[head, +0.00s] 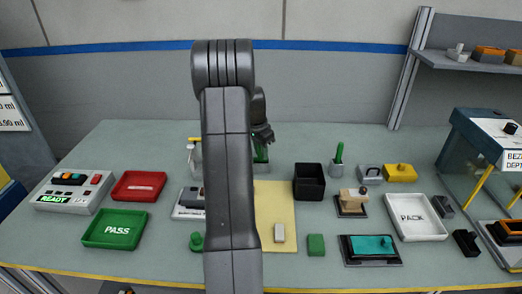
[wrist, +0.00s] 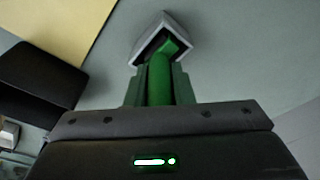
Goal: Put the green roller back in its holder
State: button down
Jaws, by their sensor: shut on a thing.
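My gripper (head: 262,137) points down behind the yellow mat, partly hidden by my arm. It is shut on the green roller (head: 261,152), which shows below the fingers. In the wrist view the green roller (wrist: 159,80) is a green rod between the jaws. Its far end overlaps the opening of a grey, square-edged holder (wrist: 146,47). I cannot tell how deep the end sits or whether it touches the holder walls. In the head view the holder area is small and partly hidden behind my arm.
A black box (head: 309,182) stands close to the right, also at left in the wrist view (wrist: 38,80). A green stick (head: 339,152) stands in a small grey cup right of it. The yellow mat (head: 278,205) lies nearer, with a small pale block (head: 279,233).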

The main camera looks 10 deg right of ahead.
jog(key=shift+f, duration=0.15)
jog(key=c, duration=1.2)
grip_release()
jog(key=shift+o, duration=0.2)
notch_tip(320, 180, up, 14)
jog(key=s+a+b, duration=0.1)
jog(key=shift+a+f, duration=0.2)
jog(key=shift+a, duration=0.15)
jog(key=f, duration=0.4)
jog(key=d+f, duration=0.1)
jog(key=f, duration=0.4)
jog(key=w+f+p, duration=0.1)
jog(key=f, duration=0.3)
jog(key=shift+d+f, duration=0.35)
jog(key=shift+r, duration=0.5)
